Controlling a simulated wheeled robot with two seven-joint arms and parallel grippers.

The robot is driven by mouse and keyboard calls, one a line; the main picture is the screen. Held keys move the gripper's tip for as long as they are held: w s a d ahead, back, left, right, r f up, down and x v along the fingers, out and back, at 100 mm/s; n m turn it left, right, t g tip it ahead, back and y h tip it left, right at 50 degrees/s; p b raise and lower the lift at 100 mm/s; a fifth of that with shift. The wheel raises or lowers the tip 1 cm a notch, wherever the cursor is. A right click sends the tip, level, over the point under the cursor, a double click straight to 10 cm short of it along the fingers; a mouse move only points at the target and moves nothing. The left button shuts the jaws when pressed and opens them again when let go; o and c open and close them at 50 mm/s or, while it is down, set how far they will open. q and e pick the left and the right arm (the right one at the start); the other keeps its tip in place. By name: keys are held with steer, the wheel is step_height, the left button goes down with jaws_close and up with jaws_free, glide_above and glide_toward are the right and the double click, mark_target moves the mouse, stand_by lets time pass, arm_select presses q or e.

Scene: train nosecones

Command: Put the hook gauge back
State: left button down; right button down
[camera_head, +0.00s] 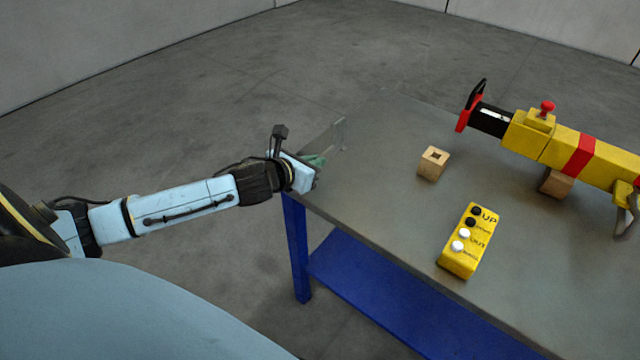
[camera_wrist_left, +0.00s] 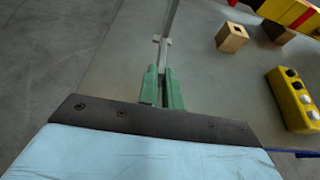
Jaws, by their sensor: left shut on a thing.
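The hook gauge is a thin grey metal piece (camera_wrist_left: 167,35). In the left wrist view it runs from between the green fingertips of my left gripper (camera_wrist_left: 162,88) toward the top edge. In the head view the gauge (camera_head: 341,133) is faint against the grey table top. My left gripper (camera_head: 319,160) is shut on it at the table's near left corner. A wooden block with a dark square hole (camera_head: 433,163) stands on the table to the right of the gripper and apart from it; it also shows in the left wrist view (camera_wrist_left: 232,38). My right gripper is not in view.
The grey table (camera_head: 385,215) has blue legs and a blue lower shelf. A yellow control box with buttons (camera_head: 469,241) lies nearer the front. A long yellow, red and black tool (camera_head: 555,148) rests on a wooden support (camera_head: 556,184). The table's left part is clear.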

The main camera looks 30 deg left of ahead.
arm_select(q)
steer(key=shift+f, duration=0.9)
steer(key=shift+f+b, duration=0.3)
steer(key=shift+f, duration=0.3)
steer(key=shift+f+b, duration=0.5)
steer(key=shift+f, duration=1.15)
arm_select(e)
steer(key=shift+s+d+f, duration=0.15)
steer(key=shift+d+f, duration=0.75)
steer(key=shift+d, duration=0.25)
arm_select(q)
steer(key=c, duration=1.6)
jaws_free()
steer(key=shift+f, duration=0.1)
